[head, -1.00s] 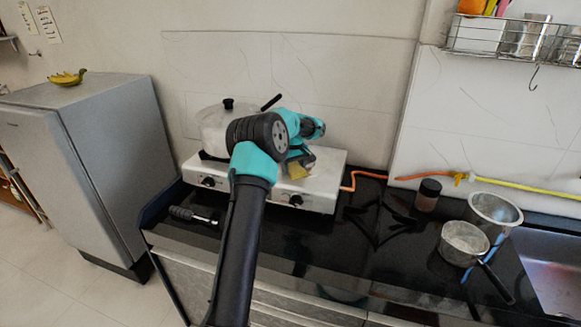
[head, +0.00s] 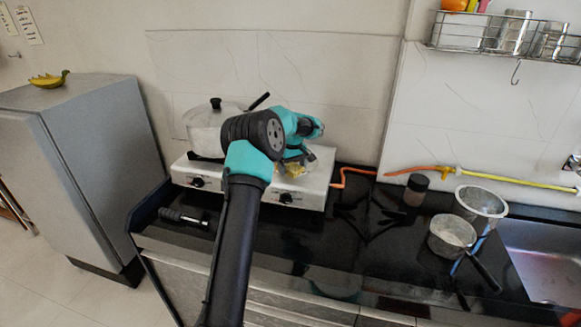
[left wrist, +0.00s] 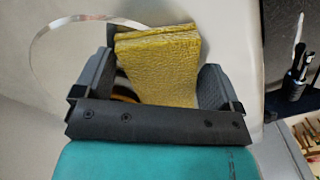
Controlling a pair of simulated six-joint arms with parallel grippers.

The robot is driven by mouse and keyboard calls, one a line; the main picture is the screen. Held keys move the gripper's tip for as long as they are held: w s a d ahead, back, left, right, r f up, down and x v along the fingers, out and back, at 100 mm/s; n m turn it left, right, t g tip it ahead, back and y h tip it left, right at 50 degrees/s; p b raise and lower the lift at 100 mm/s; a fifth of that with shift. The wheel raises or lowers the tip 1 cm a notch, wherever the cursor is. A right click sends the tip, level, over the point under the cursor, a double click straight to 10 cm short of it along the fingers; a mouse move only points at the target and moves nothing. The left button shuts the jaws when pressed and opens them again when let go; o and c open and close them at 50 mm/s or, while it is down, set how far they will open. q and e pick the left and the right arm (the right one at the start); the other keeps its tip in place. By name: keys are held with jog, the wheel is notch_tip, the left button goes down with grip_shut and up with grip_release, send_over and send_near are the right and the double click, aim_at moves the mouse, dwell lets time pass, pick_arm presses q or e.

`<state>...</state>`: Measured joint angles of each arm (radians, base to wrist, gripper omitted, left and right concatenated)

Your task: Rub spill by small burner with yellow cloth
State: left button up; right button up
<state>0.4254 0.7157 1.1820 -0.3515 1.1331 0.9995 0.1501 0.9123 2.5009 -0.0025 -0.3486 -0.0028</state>
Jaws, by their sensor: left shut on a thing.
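My left gripper (head: 296,157) is over the right half of the white two-burner stove (head: 312,194). It is shut on the yellow cloth (head: 292,170), which sits low against the stove top. In the left wrist view the folded yellow cloth (left wrist: 160,62) stands between the jaws (left wrist: 155,95), above a pale surface. A thin curved metallic rim shows beside it, and a dark striped patch shows just left of the cloth. My arm hides the small burner in the head view. I cannot make out the spill. My right gripper is not in view.
A lidded pot (head: 207,128) stands on the stove's left side. A black-handled tool (head: 188,215) lies on the counter in front. An orange hose (head: 352,172) leaves the stove's right side. A jar (head: 416,190) and two metal pans (head: 481,203) stand at the right, beside the sink (head: 545,262).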

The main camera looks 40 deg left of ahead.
aim_at(302, 167)
pick_arm(q)
jog(key=shift+w+d+r, duration=0.15)
jog(key=shift+w, duration=0.25)
jog(key=shift+o, duration=0.9)
jog(key=shift+w+d+r, duration=0.1)
jog(key=shift+w+d, duration=0.25)
jog(key=shift+d, duration=0.3)
jog(key=shift+w+d, duration=0.35)
jog(key=shift+d, duration=0.25)
jog(key=shift+r, duration=0.1)
jog(key=shift+s+a+r, duration=0.1)
jog(key=shift+s+a, duration=0.1)
jog(key=shift+a, duration=0.25)
jog(key=shift+s+a+r, duration=0.1)
jog(key=shift+s+a, duration=0.05)
jog(key=shift+a, duration=0.25)
jog(key=shift+s+a, duration=0.4)
jog(key=shift+a, duration=0.25)
jog(key=shift+a, duration=0.15)
